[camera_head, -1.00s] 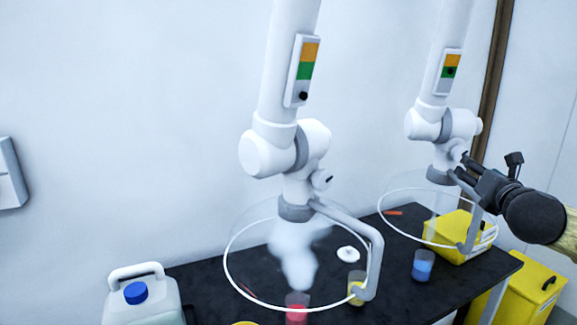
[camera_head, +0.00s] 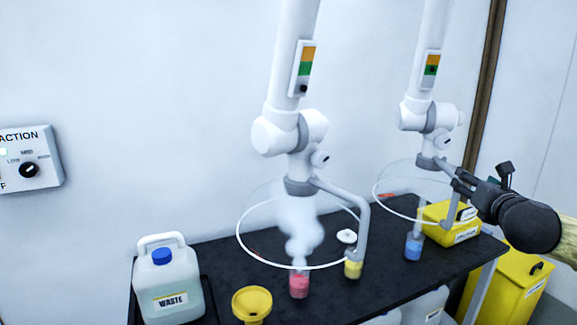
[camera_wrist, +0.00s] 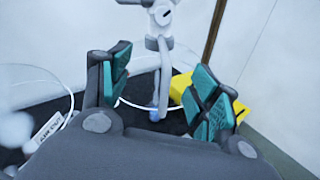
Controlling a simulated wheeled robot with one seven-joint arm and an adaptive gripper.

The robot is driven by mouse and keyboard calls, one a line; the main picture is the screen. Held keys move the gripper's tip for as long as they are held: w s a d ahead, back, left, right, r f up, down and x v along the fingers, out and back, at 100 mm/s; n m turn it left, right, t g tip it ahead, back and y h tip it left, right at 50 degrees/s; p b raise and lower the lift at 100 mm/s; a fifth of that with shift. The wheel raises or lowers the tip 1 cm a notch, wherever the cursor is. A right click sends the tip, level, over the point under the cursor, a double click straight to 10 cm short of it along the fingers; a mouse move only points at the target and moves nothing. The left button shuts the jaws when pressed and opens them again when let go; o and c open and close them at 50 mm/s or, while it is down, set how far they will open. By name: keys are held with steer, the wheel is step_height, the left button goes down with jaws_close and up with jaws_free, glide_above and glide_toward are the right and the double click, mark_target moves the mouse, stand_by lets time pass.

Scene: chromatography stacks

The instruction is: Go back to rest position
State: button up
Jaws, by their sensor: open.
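My gripper (camera_head: 462,184) is at the right of the head view, in front of the right extraction arm's handle. In the wrist view my gripper (camera_wrist: 160,90) shows two teal-padded fingers spread apart with nothing between them. Beyond the fingers stand the right extraction arm (camera_wrist: 162,18) and a blue beaker (camera_wrist: 154,115). I cannot tell from these views whether the fingers touch the handle.
A black table (camera_head: 340,292) holds a waste jug (camera_head: 172,280), yellow funnel (camera_head: 251,303), fuming red beaker (camera_head: 299,285), yellow beaker (camera_head: 353,269) and yellow box (camera_head: 450,222). The left extraction arm (camera_head: 290,125) hangs above. A yellow bin (camera_head: 510,283) stands right. A control box (camera_head: 32,158) is on the wall.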

steer(key=s+a+f+n+g+y, duration=0.1)
steer(key=a+f+n+g+y, duration=0.1)
steer(key=a+f+n, duration=0.65)
steer(key=s+a+f+n+g+y, duration=0.1)
steer(key=a+f+n+g, duration=0.15)
steer(key=a+f, duration=0.65)
steer(key=s+a+f+n+g+y, duration=0.15)
steer(key=a+f+n, duration=0.35)
steer(key=f, duration=0.8)
steer(key=s+a+f+n+g, duration=0.2)
steer(key=s+f+n, duration=0.35)
steer(key=f, duration=0.25)
steer(key=s+a+f+n+g, duration=0.2)
steer(key=s+f+n, duration=0.3)
steer(key=f, duration=0.4)
steer(key=s+d+f+n+g, duration=0.1)
steer(key=s+f+n, duration=0.3)
steer(key=s, duration=0.5)
steer(key=s+d+f+n+g+h, duration=0.1)
steer(key=s+f+n+g, duration=0.2)
steer(key=s, duration=0.6)
steer(key=s+d+f+n+g, duration=0.2)
steer(key=s+f+n, duration=0.5)
steer(key=s+f, duration=0.1)
steer(key=shift+s+f+g, duration=0.2)
steer(key=shift+s+g, duration=0.1)
steer(key=shift+s, duration=0.5)
